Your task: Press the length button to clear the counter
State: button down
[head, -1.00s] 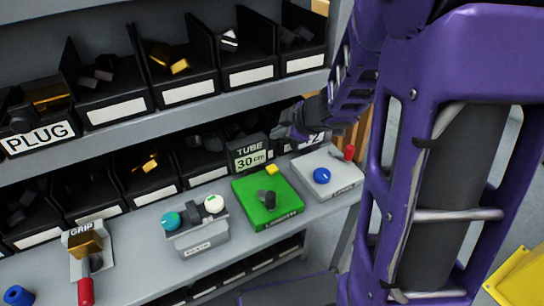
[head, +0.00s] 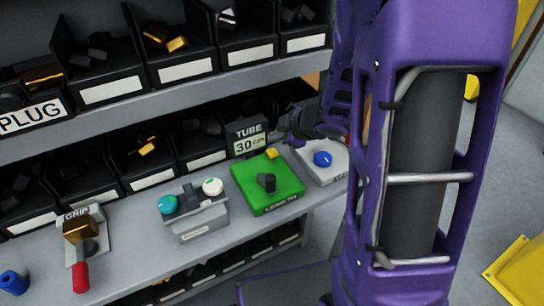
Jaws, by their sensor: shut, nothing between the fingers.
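The green length box (head: 262,197) sits on the bench shelf, with a label on its front that looks like "LENGTH". It has a dark knob (head: 266,182) on top and a small yellow button (head: 271,154) at its back edge. Behind it stands a dark display (head: 247,137) reading "TUBE 30 cm". My gripper (head: 289,131) is shut and empty, beside the display's right side and above the back of the green box, apart from the yellow button. Its fingertips are small and dark against the bins.
A pale box with a blue button (head: 322,159) is right of the green box, partly behind my arm. A grey box with teal and white knobs (head: 212,187) is to the left. A GRIP fixture (head: 80,230) with a red handle stands further left. Bins line the back.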

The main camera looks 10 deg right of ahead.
aim_at(276, 153)
jog(key=shift+f+b, duration=0.45)
jog(key=shift+f, duration=0.55)
jog(key=shift+f, duration=0.1)
dwell(1.2)
jog(key=shift+f, duration=0.3)
jog(key=shift+f+b, duration=0.55)
jog(key=shift+b, duration=0.1)
dwell(0.6)
jog(key=shift+r, duration=0.15)
jog(key=shift+r+p, duration=0.8)
jog(key=shift+p, duration=0.25)
jog(key=shift+r, duration=0.1)
notch_tip(276, 153, up, 3)
jog(key=p, duration=0.3)
jog(key=shift+r+p, duration=0.3)
jog(key=shift+r, duration=0.6)
